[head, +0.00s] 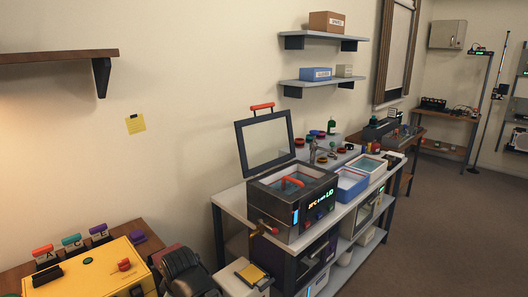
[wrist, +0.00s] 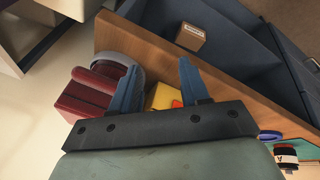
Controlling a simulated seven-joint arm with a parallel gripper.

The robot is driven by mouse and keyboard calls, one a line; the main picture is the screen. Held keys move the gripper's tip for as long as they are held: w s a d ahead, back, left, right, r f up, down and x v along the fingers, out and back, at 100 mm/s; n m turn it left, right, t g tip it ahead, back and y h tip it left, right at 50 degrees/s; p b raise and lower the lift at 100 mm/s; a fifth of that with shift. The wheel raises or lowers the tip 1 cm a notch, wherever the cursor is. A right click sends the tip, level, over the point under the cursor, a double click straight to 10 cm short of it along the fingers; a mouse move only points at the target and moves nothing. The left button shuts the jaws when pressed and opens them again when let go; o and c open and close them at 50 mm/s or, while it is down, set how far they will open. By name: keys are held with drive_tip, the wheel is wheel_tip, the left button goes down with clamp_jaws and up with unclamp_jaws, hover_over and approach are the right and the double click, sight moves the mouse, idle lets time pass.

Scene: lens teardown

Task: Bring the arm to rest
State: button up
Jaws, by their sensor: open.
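My gripper (wrist: 159,64) shows in the wrist view with its two blue fingers spread apart and nothing between them. Below and beyond the fingers are a dark red object (wrist: 88,92) with a grey curved band at the left and a yellow item (wrist: 163,97) partly hidden behind the right finger and the palm. I cannot tell how far the fingers are from these. I cannot make out my gripper in the head view.
In the head view a yellow case (head: 95,270) stands at the bottom left, near a dark rounded object (head: 185,272). A bench (head: 232,200) carries a machine (head: 290,208) with its framed lid raised. Floor (head: 430,240) at the right is clear. A wooden edge (wrist: 215,85) crosses the wrist view.

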drive_tip(key=s+d+f+m+g+h, duration=0.15)
drive_tip(key=d+f+m, duration=0.25)
drive_tip(key=d+f, duration=0.95)
drive_tip(key=s+d+f+m+g+h, duration=0.1)
drive_tip(key=d+f+m+g+h, duration=0.2)
drive_tip(key=d+f, duration=1.1)
drive_tip(key=s+d+f+m+g+y, duration=0.1)
drive_tip(key=s+d+f+m, duration=0.3)
drive_tip(key=s+f, duration=0.6)
drive_tip(key=s+d+f+m+g+y, duration=0.1)
drive_tip(key=s+d+f+m+g, duration=0.3)
drive_tip(key=s+d+f, duration=0.4)
drive_tip(key=s+f+m, duration=0.1)
drive_tip(key=s+f, duration=0.2)
drive_tip(key=s, duration=0.3)
drive_tip(key=shift+g, duration=0.35)
drive_tip(key=shift+o, duration=0.2)
